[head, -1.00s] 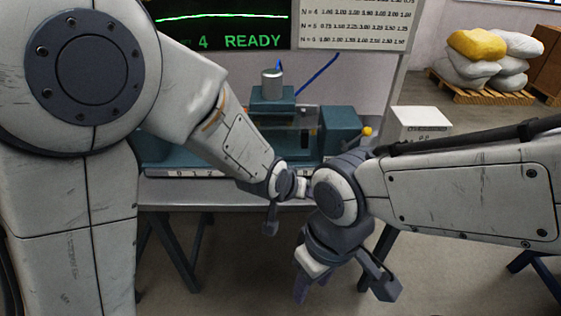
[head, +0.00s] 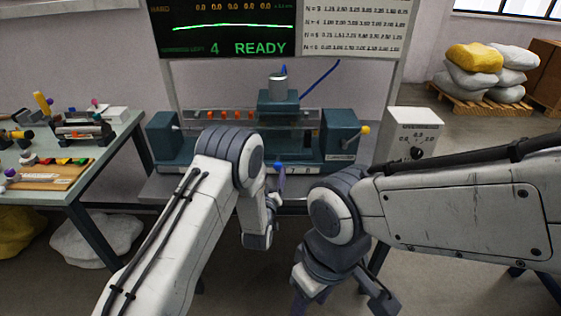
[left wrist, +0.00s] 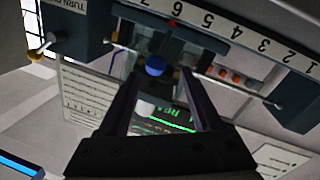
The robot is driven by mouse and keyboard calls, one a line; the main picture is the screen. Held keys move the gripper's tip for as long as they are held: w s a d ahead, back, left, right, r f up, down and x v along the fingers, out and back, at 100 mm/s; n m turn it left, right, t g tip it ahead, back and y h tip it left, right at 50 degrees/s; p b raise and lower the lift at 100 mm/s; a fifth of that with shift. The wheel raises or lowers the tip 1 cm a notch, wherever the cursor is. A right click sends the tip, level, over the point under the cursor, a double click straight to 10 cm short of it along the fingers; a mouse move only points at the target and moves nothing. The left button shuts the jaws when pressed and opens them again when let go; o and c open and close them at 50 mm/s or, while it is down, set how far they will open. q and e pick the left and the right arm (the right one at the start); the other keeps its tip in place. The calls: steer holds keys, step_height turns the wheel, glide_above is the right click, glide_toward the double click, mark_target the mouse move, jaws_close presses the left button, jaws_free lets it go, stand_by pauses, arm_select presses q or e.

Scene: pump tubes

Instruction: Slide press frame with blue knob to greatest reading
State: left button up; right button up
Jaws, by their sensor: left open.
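The press frame (head: 278,101) is a teal block with a grey cylinder on top, standing over the teal bench rig. Its blue knob (left wrist: 155,66) shows in the left wrist view between the two dark fingers of my left gripper (left wrist: 158,82). The fingers are open, apart on either side of the knob; I cannot tell whether they touch it. In the head view my left gripper (head: 277,186) is at the rig's front, partly hidden by its own wrist. A number scale (left wrist: 236,33) shows a red mark near 6 and 7. My right gripper (head: 343,292) is open and empty, low in front.
A screen (head: 225,25) reads "4 READY" with a green line, beside a number chart (head: 352,28). A white dial box (head: 413,135) stands right of the rig. A side table (head: 95,165) with small parts is at left.

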arm_select(q)
steer(key=w, duration=0.2)
steer(key=w+d, duration=0.1)
steer(key=w, duration=0.2)
steer(key=w+d+p, duration=0.1)
steer(key=w, duration=0.1)
steer(key=shift+w, duration=0.4)
steer(key=shift+a, duration=0.1)
jaws_close()
stand_by(0.8)
